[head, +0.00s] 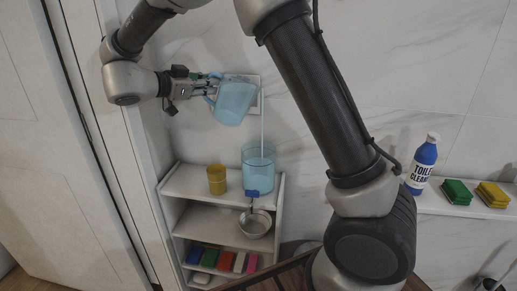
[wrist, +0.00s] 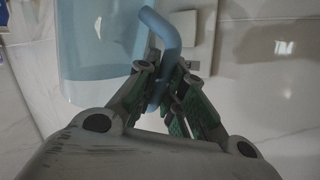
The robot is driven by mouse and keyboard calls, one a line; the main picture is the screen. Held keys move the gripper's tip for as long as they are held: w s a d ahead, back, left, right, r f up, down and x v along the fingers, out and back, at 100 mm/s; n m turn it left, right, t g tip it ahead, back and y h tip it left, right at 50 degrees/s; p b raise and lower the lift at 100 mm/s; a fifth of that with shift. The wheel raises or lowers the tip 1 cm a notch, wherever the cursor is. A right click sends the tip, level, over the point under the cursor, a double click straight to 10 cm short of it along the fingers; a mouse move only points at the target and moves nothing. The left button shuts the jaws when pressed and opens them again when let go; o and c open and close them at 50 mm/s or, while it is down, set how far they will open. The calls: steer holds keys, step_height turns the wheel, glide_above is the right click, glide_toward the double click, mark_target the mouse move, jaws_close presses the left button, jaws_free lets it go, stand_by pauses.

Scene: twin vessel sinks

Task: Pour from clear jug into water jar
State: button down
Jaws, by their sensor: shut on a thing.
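The clear jug (head: 234,102) is pale blue and see-through. It is tilted in the air, with its mouth towards the right. My gripper (head: 209,86) is shut on its handle, and the handle (wrist: 160,62) shows between the fingers (wrist: 163,92) in the wrist view. The jug's body (wrist: 95,50) fills the upper left there. A thin pale stream (head: 262,128) falls from the jug into the water jar (head: 258,166). The jar is clear, light blue and upright on the shelf top, with a dark blue tap low on its front. Pale blue liquid shows inside it.
A yellow cup (head: 217,180) stands left of the jar on the white shelf unit (head: 200,216). A metal bowl (head: 255,223) and several coloured blocks sit below. A toilet cleaner bottle (head: 422,166) and green (head: 456,191) and yellow sponges (head: 492,194) line the right ledge. A wall is close behind.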

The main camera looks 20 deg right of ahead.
steer(key=shift+s+d+r+m+y+b, duration=0.25)
steer(key=shift+d+r+m+y+b, duration=0.1)
steer(key=shift+r+m+y+b, duration=0.35)
stand_by(7.3)
